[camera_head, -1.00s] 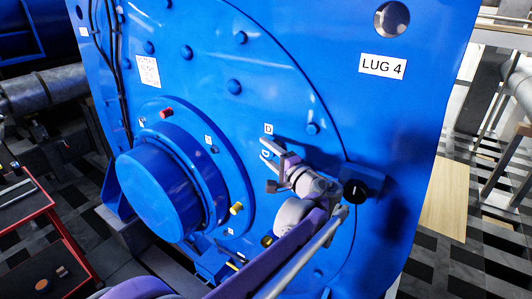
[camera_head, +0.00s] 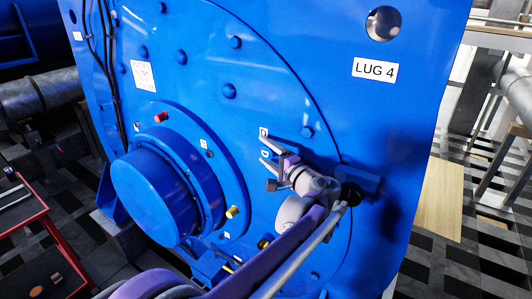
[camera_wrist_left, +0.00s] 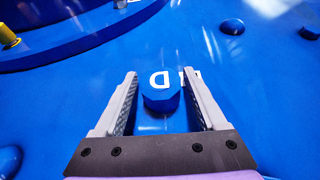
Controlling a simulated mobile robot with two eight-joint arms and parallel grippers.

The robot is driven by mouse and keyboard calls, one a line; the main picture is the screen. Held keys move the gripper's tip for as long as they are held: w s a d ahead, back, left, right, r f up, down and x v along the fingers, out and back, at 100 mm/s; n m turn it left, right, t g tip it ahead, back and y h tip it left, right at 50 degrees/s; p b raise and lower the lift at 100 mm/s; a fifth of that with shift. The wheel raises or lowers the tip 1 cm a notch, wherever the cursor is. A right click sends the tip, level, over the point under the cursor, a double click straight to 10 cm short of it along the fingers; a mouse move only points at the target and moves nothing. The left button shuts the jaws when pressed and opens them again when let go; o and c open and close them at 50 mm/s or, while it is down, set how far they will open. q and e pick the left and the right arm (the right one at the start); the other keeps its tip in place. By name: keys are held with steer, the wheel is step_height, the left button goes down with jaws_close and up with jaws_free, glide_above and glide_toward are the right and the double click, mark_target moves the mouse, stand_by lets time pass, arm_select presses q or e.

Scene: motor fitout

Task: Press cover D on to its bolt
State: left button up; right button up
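Cover D is a blue cap (camera_wrist_left: 161,97) with a white D on its end. It stands against the blue motor face (camera_head: 330,80), beside a white D label (camera_head: 263,132). In the head view the cover (camera_head: 265,153) shows between the fingertips. My left gripper (camera_head: 269,149) is open around it. In the left wrist view a narrow gap shows between the cover and each finger of the left gripper (camera_wrist_left: 160,80). The bolt is not visible, and how far the cover sits on it I cannot tell. My right gripper is not in view.
A large blue hub (camera_head: 155,195) sticks out of the motor at lower left. A red plug (camera_head: 160,117) and a yellow plug (camera_head: 232,212) stand around it. Several blue domed bolts (camera_head: 229,91) stud the face. A red cart (camera_head: 45,235) is at far left.

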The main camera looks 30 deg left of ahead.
arm_select(q)
steer(key=shift+o, duration=0.8)
steer(key=b+v, duration=0.1)
steer(key=v, duration=1)
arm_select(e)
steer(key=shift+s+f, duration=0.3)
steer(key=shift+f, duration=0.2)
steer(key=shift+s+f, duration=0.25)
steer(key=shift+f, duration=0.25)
arm_select(q)
steer(key=shift+a, duration=0.1)
steer(key=s+a+f+n+g+h, duration=0.3)
steer(key=s+f+h, duration=0.5)
steer(key=s+f, duration=0.7)
steer(key=s+d+f+n+h, duration=0.2)
steer(key=s+d+f+h, duration=0.6)
steer(key=s+f, duration=0.2)
steer(key=shift+d+f+t, duration=0.15)
steer(key=shift+f+t, duration=0.15)
steer(key=shift+f, duration=0.4)
steer(key=shift+s, duration=0.1)
